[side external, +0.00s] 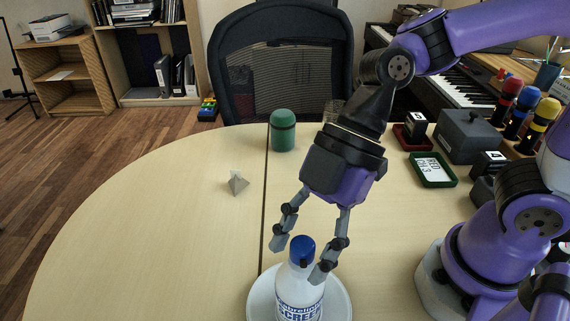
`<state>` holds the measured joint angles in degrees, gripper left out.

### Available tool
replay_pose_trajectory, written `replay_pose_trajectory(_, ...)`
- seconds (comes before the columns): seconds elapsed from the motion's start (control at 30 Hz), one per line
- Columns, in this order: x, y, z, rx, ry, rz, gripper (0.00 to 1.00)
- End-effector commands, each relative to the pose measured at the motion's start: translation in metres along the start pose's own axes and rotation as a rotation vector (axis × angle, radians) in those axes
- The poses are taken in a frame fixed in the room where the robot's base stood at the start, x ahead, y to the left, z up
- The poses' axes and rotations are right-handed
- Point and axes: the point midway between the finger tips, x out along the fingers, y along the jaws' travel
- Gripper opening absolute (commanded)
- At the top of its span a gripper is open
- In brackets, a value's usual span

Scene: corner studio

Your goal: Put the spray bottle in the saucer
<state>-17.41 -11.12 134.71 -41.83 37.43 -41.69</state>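The spray bottle (300,291), white with a blue cap and dark lettering, stands upright over the white saucer (341,298) at the bottom of the side external view. The picture's lower edge cuts off its base, so I cannot see exactly how it rests. My gripper (299,259) points down over the bottle with its fingers spread. The left finger is left of the blue cap with a gap showing. The right fingertip overlaps the bottle's right shoulder in the picture; I cannot tell whether it touches.
A green jar (283,130) stands at the table's far edge, with a small grey pyramid (237,183) left of the middle. Trays (432,169), a grey box (467,136) and several colored bottles (523,108) crowd the right. The table's left side is clear.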

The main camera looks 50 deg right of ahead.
Motion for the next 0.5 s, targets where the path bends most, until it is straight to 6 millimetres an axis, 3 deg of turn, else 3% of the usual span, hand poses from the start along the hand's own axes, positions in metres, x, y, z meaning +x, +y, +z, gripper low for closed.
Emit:
replay_pose_trajectory(0.33,-0.003,0.000,-0.002,0.000,0.000,0.002,0.59)
replay_pose_trajectory(0.5,-0.029,0.002,-0.002,0.002,0.001,0.010,0.59)
